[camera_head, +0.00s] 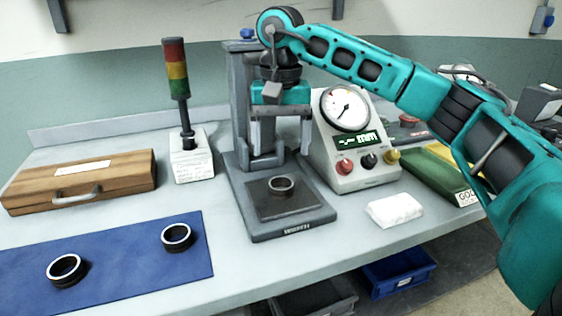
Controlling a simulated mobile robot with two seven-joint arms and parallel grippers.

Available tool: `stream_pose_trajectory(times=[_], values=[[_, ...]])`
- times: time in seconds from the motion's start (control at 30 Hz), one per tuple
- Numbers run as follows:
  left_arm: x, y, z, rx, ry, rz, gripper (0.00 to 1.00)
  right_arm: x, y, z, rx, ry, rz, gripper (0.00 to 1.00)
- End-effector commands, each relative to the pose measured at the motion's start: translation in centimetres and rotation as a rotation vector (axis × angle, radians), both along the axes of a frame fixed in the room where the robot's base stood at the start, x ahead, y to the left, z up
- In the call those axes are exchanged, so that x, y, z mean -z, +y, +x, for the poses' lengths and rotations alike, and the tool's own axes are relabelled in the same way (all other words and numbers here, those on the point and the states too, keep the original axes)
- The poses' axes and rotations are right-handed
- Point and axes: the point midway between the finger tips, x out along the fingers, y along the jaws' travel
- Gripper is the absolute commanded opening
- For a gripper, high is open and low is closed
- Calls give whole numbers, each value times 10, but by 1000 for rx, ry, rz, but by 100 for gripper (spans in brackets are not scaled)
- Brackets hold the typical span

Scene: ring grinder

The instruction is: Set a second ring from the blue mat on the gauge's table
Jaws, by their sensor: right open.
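The blue mat (120,250) lies at the front left of the bench. One dark ring with a bright inner face (65,271) lies on its left part, and another ring (178,238) lies near its right end. The gauge (240,120) is a grey stand with a flat table (305,205) at its foot. A ring (281,187) sits on that table. My right gripper (281,142) is open and empty, pointing down above the ring on the gauge's table, clear of it. My left gripper is not in view.
A dial and display box (350,150) stands right of the gauge, with a white cloth (395,210) in front. A signal lamp (178,80) and wooden case (85,180) stand at the left. Green and yellow boxes (440,172) are at the right. Blue bin (398,270) below the bench.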

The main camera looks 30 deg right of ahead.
Motion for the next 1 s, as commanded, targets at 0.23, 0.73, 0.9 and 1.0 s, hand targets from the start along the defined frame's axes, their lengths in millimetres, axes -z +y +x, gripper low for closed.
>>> stream_pose_trajectory(times=[0.23,0.73,0.9,1.0], values=[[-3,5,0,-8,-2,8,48,-35,1,0,-2,0,1,80],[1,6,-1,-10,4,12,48,-40,0,0,-1,1,1,80],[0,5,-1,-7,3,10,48,-40,0,0,-1,1,1,80],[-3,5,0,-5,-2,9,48,-40,0,0,0,1,1,80]])
